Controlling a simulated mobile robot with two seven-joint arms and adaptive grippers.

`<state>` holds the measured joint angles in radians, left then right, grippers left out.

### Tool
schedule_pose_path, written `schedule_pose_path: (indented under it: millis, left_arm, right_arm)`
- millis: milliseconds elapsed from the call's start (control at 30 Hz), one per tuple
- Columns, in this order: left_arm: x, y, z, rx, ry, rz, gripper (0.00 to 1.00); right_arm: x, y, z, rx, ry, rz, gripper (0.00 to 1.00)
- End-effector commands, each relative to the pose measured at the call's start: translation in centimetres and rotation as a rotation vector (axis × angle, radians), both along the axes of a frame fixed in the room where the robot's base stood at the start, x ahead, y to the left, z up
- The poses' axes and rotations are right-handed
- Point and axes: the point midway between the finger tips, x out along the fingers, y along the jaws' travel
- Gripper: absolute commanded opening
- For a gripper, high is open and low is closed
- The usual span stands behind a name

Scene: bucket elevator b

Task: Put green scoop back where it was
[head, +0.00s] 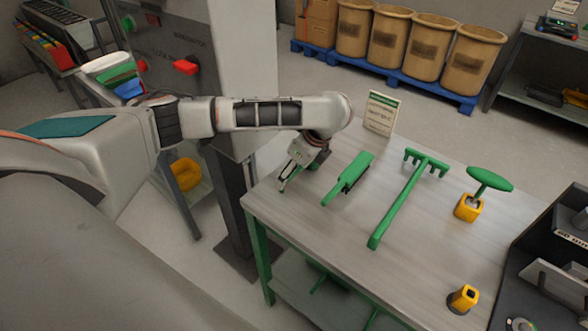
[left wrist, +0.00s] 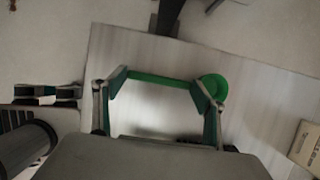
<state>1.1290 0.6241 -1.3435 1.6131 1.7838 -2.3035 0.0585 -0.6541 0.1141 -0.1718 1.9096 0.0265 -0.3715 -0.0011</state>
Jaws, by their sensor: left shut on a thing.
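My left gripper (head: 287,180) is over the near-left part of the light worktable (head: 300,205). In the left wrist view its fingers (left wrist: 158,82) stand wide apart and are shut on the green scoop (left wrist: 212,88). The scoop's straight green bar spans between the fingers, and its round end shows at the right finger. In the head view the gripper hides most of the scoop. I cannot tell whether the scoop touches the tabletop. My right gripper is not in view.
A green brush (head: 348,180), a green rake (head: 405,200) and a green oval-topped tool (head: 490,179) in a yellow holder (head: 467,208) are on the table. A sign (head: 381,112) stands behind. A grey machine (head: 180,45) is left.

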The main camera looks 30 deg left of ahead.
Motion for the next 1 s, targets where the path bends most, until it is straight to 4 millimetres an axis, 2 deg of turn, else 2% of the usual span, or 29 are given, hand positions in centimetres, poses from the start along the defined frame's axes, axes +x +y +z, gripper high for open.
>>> schedule_pose_path:
  millis: [167, 200, 267, 667, 833, 1000]
  left_arm:
    - [0.0, 0.0, -0.3, 0.001, 0.0, 0.0, 0.46]
    - [0.0, 0.0, -0.4, 0.001, 0.0, 0.0, 0.73]
    - [0.0, 0.0, -0.3, 0.001, 0.0, 0.0, 0.89]
    - [0.0, -0.1, -0.1, 0.0, -0.001, 0.0, 0.9]
    - [0.1, -0.8, 1.6, -0.001, -0.005, -0.003, 0.9]
    - [-0.1, -2.0, 4.8, 0.0, -0.006, -0.004, 0.9]
  right_arm:
    - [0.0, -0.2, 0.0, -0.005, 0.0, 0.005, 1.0]
    - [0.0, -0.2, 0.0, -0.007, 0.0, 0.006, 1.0]
    - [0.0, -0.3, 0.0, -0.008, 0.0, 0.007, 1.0]
    - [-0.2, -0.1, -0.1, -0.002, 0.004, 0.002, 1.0]
    - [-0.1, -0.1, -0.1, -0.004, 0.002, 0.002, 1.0]
    - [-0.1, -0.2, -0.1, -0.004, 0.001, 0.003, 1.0]
